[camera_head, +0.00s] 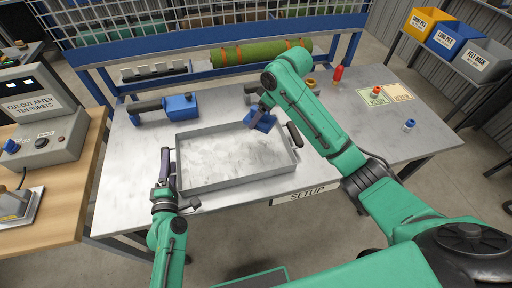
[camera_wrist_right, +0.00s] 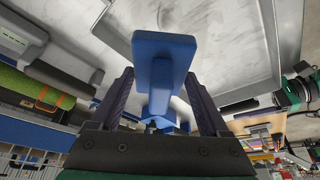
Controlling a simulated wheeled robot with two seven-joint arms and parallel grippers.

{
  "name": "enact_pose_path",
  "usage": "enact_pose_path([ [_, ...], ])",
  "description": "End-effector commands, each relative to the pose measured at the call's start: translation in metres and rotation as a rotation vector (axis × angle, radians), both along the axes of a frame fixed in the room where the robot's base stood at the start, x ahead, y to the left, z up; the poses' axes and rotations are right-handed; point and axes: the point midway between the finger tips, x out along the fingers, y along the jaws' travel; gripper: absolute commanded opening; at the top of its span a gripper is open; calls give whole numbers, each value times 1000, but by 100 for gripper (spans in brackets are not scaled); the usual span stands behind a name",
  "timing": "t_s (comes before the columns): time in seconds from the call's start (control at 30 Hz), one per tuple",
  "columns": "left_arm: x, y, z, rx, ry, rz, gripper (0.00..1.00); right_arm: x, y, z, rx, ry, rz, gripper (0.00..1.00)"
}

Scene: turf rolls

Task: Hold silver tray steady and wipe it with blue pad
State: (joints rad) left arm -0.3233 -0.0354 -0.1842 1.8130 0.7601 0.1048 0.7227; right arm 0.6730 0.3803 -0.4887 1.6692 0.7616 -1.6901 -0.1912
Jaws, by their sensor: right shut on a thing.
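The silver tray (camera_head: 235,187) lies flat on the metal table, a shallow rectangle with pale smudges over its floor. A dark handle (camera_head: 294,135) shows on its right side. The blue pad (camera_head: 262,121) is over the tray's back right corner; it also shows in the right wrist view (camera_wrist_right: 165,62). My right gripper (camera_head: 258,113) is shut on the pad's blue grip, with dark fingers on both sides in the right wrist view (camera_wrist_right: 162,95). My left gripper (camera_head: 167,160) is at the tray's left side, where the left handle is hidden; its grip is unclear.
A blue tool (camera_head: 180,107) with a dark handle lies behind the tray. A green roll (camera_head: 260,52) rests on the back rack. A red bottle (camera_head: 338,73) and small capped containers stand on the right. A control box (camera_head: 40,135) is on the left bench.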

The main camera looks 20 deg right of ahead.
Motion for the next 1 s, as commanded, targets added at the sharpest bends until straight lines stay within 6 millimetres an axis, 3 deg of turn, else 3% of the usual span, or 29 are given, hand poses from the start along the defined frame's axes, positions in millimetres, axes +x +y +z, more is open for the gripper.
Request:
enact_pose_path([
  [0.17,-15,2,-1,2,3,0,67,0,0,0,1,-1,0,35],
  [0.4,-78,7,-2,3,6,-3,67,0,0,0,1,-1,0,35],
  [0.6,-115,10,-1,1,3,-2,67,0,0,0,1,-1,0,35],
  [1.0,-119,11,0,0,1,0,67,0,0,0,0,0,0,35],
])
